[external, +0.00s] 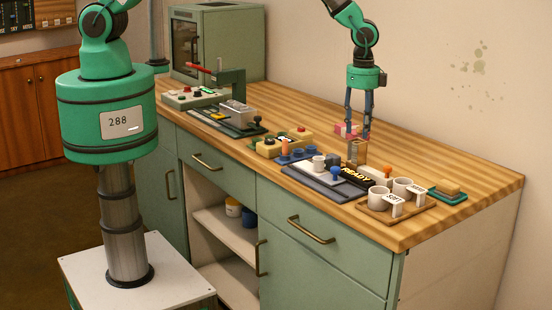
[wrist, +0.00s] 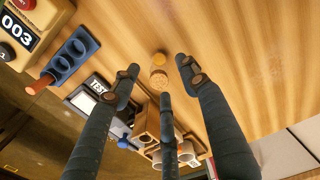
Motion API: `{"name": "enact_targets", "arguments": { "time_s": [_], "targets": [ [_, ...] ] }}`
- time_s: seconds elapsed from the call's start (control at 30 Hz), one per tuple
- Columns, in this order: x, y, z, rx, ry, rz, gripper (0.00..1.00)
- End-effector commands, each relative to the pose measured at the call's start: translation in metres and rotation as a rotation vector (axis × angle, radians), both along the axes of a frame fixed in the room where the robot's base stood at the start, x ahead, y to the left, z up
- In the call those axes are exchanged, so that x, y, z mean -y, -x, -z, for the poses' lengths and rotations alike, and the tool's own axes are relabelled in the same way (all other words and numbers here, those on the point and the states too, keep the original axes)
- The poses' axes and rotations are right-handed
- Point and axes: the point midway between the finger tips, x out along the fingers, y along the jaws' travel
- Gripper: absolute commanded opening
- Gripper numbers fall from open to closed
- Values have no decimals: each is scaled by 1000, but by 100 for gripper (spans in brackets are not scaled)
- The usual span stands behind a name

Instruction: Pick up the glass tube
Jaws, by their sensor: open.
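My gripper (external: 357,132) hangs from above over the wooden worktop, fingers pointing down and spread. In the wrist view my gripper (wrist: 157,72) shows three dark fingers with open room between their tips. In the external view a wooden block (external: 357,152) stands just below the fingers, and the tube is not clearly visible there.
A wooden tray (external: 373,214) with two white cups (external: 380,199) stands at the front. A black READY sign (external: 356,180), a dark board (external: 318,185) and a blue holder (external: 297,155) crowd the area beside the gripper. The worktop (external: 440,170) is clear at the right rear.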

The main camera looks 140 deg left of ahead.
Motion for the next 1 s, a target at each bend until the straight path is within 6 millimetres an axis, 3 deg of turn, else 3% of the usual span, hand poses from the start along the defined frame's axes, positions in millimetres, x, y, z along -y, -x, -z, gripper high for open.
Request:
{"name": "enact_targets", "arguments": {
  "time_s": [0.3, 0.9, 1.0],
  "targets": [
    [1, 1, 31, -1, 0, 0, 44],
    [1, 1, 34, 0, 0, 0, 44],
    [1, 1, 34, 0, 0, 0, 25]
  ]
}}
